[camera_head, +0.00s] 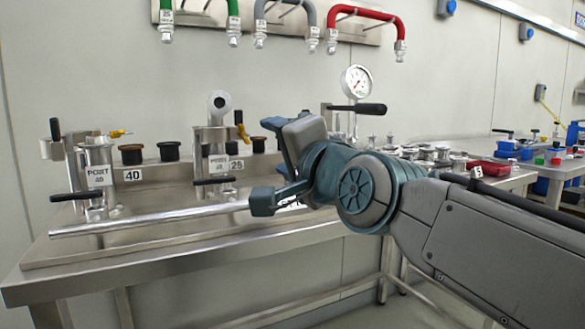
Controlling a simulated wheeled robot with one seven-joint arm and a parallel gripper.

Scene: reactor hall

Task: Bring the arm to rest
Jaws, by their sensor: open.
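My arm reaches in from the right edge, its grey link and blue-grey joints in front of the steel bench (150,262). My gripper (268,178) is at the arm's left end, over the bench, with its blue jaws apart. No object shows clearly between the jaws. A long metal rod (140,220) runs along the front of the bench and meets the lower jaw in the picture. I cannot tell whether they touch. The wrist hides part of the bench behind it.
Port fittings with black handles (98,172) and (212,150) stand on the bench, with dark caps (131,154) between them. A pressure gauge (357,82) rises behind my wrist. Coloured hoses (365,14) hang above. Clear floor shows below.

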